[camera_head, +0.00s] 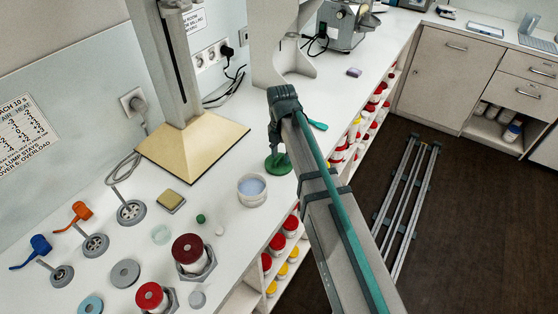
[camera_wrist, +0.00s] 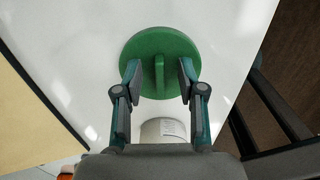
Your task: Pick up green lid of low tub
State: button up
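The green lid (camera_head: 278,164) lies flat on the white counter, with an upright fin-like handle across its middle. In the wrist view the round lid (camera_wrist: 160,45) fills the upper middle. My gripper (camera_wrist: 160,78) is open over it, one finger on each side of the handle, with a visible gap on both sides. In the head view my gripper (camera_head: 277,146) is just above the lid and hides part of it. A low open tub (camera_head: 251,190) with pale bluish contents stands beside the lid; it also shows partly in the wrist view (camera_wrist: 163,129), below the lid.
A column stand with a beige base (camera_head: 193,150) stands behind on the left. Red-lidded jars (camera_head: 190,251), discs and orange and blue handled tools (camera_head: 82,212) crowd the front left. The counter's edge, with shelves below, is close on the right.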

jog(key=shift+f, duration=0.15)
grip_shut()
dwell(0.4)
